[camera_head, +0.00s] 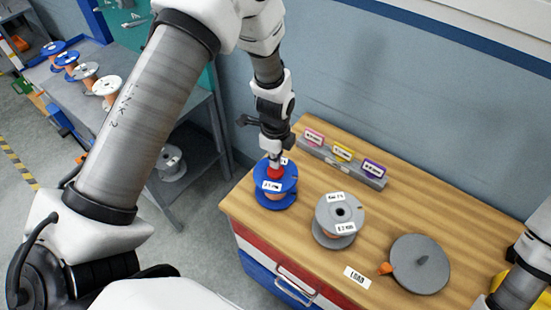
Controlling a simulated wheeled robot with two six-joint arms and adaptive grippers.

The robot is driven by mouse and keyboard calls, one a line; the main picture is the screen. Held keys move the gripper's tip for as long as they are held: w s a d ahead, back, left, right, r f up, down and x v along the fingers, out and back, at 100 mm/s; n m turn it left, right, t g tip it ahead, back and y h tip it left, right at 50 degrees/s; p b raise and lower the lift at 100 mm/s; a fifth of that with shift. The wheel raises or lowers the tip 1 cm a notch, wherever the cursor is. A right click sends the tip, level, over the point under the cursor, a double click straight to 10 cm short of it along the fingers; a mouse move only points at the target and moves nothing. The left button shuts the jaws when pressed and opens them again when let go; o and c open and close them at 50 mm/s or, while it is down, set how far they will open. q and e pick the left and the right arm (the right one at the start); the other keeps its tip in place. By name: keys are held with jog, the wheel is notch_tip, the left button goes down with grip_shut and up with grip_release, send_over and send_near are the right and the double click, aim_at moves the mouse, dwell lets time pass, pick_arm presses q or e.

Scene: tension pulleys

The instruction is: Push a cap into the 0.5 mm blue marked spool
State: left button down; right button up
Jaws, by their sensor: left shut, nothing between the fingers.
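A blue spool (288,184) with white labels and copper-coloured wire stands upright at the left corner of the wooden bench top. The label text is too small to read surely. A red cap (276,174) sits at the centre of its top flange; how deep it sits is hidden. My left gripper (275,160) points down right over the red cap, its fingers shut with nothing between them. Its tips look to be at or touching the cap's top. My right arm shows only in part at the lower right edge, and its gripper is out of view.
On the bench (408,213), a grey spool (326,213) stands right of the blue one. Further right is a grey disc (425,270) with a peg and orange part. A grey block (340,168) with coloured tags lies behind. Several spools stand on a grey table (135,118) at left.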

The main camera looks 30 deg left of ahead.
pick_arm(q)
jog(key=shift+f+b, duration=0.55)
jog(key=shift+f, duration=0.55)
dwell(0.5)
jog(key=shift+f, duration=0.1)
dwell(0.8)
jog(key=shift+s, duration=0.1)
notch_tip(320, 180, up, 7)
jog(key=p, duration=0.6)
dwell(0.6)
